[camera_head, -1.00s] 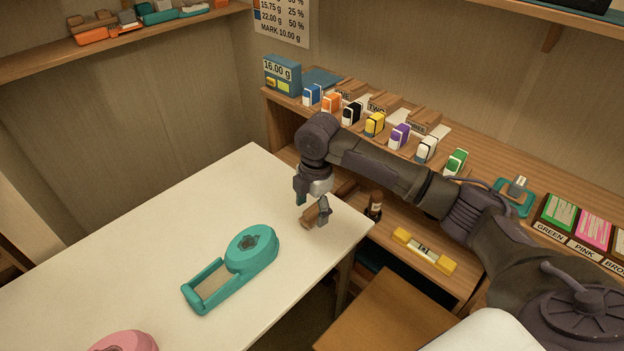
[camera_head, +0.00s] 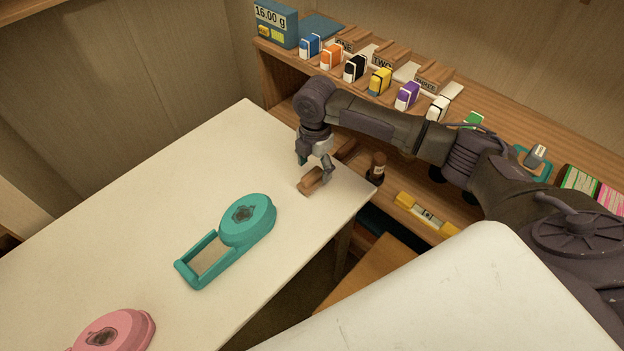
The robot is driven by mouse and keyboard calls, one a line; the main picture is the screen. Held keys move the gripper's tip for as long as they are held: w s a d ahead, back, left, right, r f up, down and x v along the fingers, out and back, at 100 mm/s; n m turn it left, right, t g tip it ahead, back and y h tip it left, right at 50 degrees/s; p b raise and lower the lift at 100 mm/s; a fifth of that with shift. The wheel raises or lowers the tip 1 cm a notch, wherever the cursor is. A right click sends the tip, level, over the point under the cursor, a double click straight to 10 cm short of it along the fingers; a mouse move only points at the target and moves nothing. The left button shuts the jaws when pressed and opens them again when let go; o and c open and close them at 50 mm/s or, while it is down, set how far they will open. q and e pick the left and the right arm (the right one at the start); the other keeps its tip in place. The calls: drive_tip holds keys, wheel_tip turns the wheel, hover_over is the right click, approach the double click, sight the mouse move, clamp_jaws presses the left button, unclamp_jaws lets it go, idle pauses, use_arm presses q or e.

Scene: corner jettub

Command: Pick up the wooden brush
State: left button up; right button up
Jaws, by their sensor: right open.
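The small brown wooden block, which looks like the wooden brush (camera_head: 313,181), is on the white table (camera_head: 215,175) near its right corner. My right gripper (camera_head: 316,168) is open, pointing down just above the brush. One finger comes down beside the brush's right side; the other shows higher, to its left. I cannot tell whether either finger touches it. The gripper partly hides the brush's upper side. My left gripper is not in view.
A teal tape dispenser (camera_head: 246,220) and a pink one (camera_head: 115,332) lie on the table. A dark bottle (camera_head: 376,168) and a yellow level (camera_head: 427,214) are on the lower shelf beyond the table's right edge. Several coloured boxes line the shelf above. The table's left part is clear.

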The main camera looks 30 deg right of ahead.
sight(314, 172)
wheel_tip(314, 172, down, 4)
drive_tip(key=shift+s+a+r, duration=0.1)
drive_tip(key=shift+s+a, duration=0.05)
drive_tip(key=shift+f, duration=0.3)
drive_tip(key=c, duration=1.3)
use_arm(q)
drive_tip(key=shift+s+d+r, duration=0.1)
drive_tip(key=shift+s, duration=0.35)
use_arm(e)
drive_tip(key=shift+o, duration=0.2)
